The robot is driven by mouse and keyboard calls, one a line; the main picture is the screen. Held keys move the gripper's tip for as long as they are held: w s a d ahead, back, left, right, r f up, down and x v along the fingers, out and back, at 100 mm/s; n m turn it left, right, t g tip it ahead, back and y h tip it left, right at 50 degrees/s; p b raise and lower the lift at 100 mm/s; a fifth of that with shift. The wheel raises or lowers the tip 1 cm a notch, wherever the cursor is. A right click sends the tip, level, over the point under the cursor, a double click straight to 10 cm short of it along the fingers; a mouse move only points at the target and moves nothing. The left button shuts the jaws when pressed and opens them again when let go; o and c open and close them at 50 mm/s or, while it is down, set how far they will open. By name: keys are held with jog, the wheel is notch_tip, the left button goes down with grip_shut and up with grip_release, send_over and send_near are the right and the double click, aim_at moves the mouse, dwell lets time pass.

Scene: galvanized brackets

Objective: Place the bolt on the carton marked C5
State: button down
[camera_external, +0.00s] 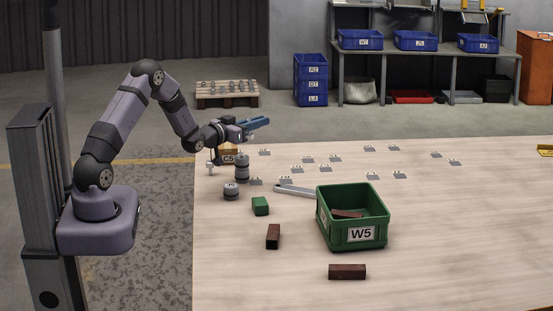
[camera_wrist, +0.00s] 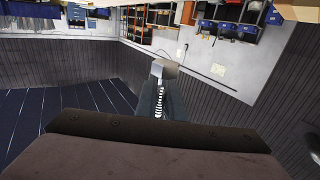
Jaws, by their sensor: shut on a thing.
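The carton marked C5 (camera_external: 229,159) is a small brown box at the table's far left edge, with its label facing the camera. My gripper (camera_external: 257,127) is above the table, a little right of and higher than the carton, pointing sideways to the right. It is shut on the bolt, whose threaded shank (camera_wrist: 158,104) and grey head (camera_wrist: 157,69) show between the fingers in the wrist view. The bolt is small and hard to make out in the external view. The carton's top is partly hidden by my wrist.
Grey cylinders (camera_external: 242,172) stand near the carton, with a small pale upright piece (camera_external: 210,169) beside it. Several labelled brackets (camera_external: 296,169) lie behind. A wrench (camera_external: 295,190), green block (camera_external: 261,206), brown blocks (camera_external: 273,236) and green W5 bin (camera_external: 351,237) are nearer.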

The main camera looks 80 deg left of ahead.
jog(key=s+a+r+n+g+y+b, duration=0.1)
jog(key=s+a+n+g+y+b, duration=0.2)
jog(key=a, duration=0.5)
jog(key=s+a+r+n+g+y, duration=0.1)
jog(key=s+a+n+g+y, duration=0.2)
jog(key=s+a+g, duration=0.3)
jog(key=shift+t, duration=0.8)
jog(key=shift+w+a+f, duration=0.15)
jog(key=shift+a+f, duration=0.05)
jog(key=shift+f, duration=1.4)
jog(key=shift+w+a+f, duration=0.2)
jog(key=shift+a+f, duration=0.05)
jog(key=shift+f, duration=1.4)
jog(key=shift+w+a+f, duration=0.15)
jog(key=shift+a+f, duration=0.05)
jog(key=shift+f, duration=1.4)
jog(key=shift+f+b, duration=0.15)
jog(key=shift+b, duration=0.2)
jog(key=c, duration=1.9)
grip_release()
jog(key=shift+o, duration=0.2)
jog(key=v, duration=1.2)
jog(key=shift+r, duration=0.2)
